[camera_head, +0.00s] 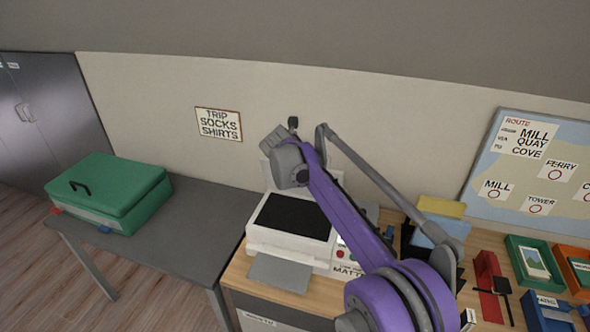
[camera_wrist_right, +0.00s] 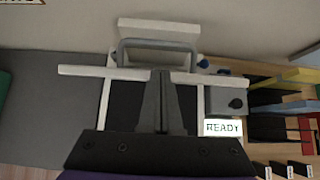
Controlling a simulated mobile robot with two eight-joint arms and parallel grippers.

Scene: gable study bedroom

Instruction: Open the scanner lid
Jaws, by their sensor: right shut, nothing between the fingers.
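The white scanner (camera_head: 262,236) stands on the wooden desk with its dark bed showing from above. A pale upright panel behind the bed is partly covered by my right arm in the head view. The wrist view shows a white edge (camera_wrist_right: 85,71) running across, a grey loop handle (camera_wrist_right: 125,52) and a white panel (camera_wrist_right: 158,24) beyond it. This looks like a raised lid, but its exact angle is unclear. My right gripper (camera_wrist_right: 161,73) is shut and empty, its tips overlapping the white edge; contact cannot be told. My left gripper is out of view.
A green case (camera_head: 110,190) lies on the grey table at left. A grey flap (camera_head: 280,273) sticks out at the scanner's front. Coloured trays and folders (camera_head: 535,262) crowd the desk's right. The grey table (camera_head: 190,225) has free room.

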